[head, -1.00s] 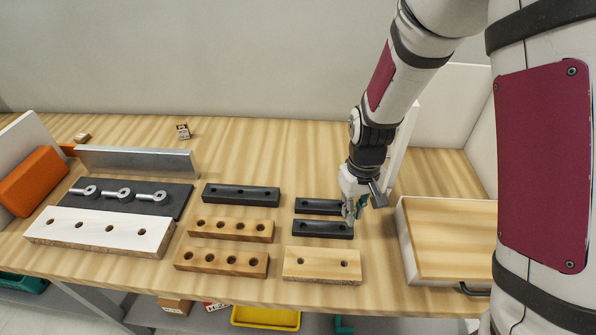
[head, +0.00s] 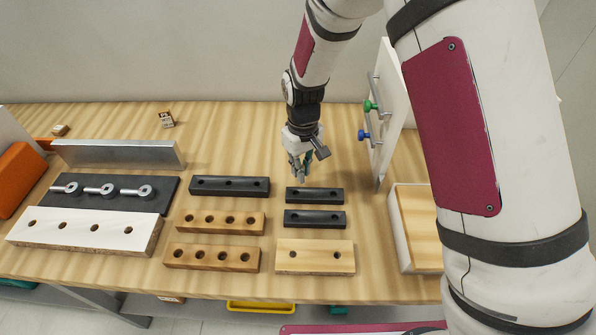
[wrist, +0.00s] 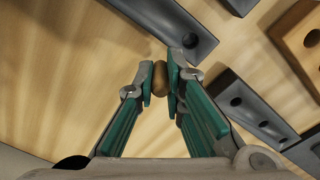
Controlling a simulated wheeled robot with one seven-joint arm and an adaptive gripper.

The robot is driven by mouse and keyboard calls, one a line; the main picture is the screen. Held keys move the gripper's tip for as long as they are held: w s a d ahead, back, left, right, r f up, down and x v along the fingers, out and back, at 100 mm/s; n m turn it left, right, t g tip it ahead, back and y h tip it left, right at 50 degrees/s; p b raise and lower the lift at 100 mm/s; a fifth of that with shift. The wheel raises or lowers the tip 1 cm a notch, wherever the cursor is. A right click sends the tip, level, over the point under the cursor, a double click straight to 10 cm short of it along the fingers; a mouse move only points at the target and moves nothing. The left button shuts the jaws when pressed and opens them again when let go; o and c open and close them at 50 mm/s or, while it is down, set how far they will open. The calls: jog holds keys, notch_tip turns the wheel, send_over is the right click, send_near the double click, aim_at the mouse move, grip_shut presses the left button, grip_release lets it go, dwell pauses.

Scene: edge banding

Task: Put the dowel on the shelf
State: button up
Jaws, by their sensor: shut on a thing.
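My gripper (head: 300,176) is shut on a brown wooden dowel (wrist: 160,76), which shows end-on between the green fingertips in the wrist view. In the head view the dowel is too small to make out. The gripper points down above the bench, just behind the rear short black block (head: 314,195). A second short black block (head: 315,218) lies in front of that one. I cannot tell for certain which surface is the shelf.
Drilled blocks (head: 220,222) and a pale two-hole block (head: 315,256) lie in front and left. A white upright panel (head: 388,120) with green and blue knobs stands right, behind a wood-topped box (head: 416,225). The bench's back middle is clear.

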aim_at(298, 182)
jog(key=shift+w+a, duration=0.3)
jog(key=shift+w, duration=0.3)
jog(key=shift+w+a+f+p, duration=0.1)
jog(key=shift+w+f+p, duration=0.15)
jog(key=shift+f, duration=0.7)
jog(key=shift+w+a+f+p, duration=0.1)
jog(key=shift+w+f+p, duration=0.1)
jog(key=shift+f, duration=0.7)
jog(key=shift+s+f, duration=0.1)
jog(key=o, duration=0.4)
notch_tip(298, 182, up, 12)
jog(key=shift+r+b, duration=0.15)
jog(key=shift+b, duration=0.6)
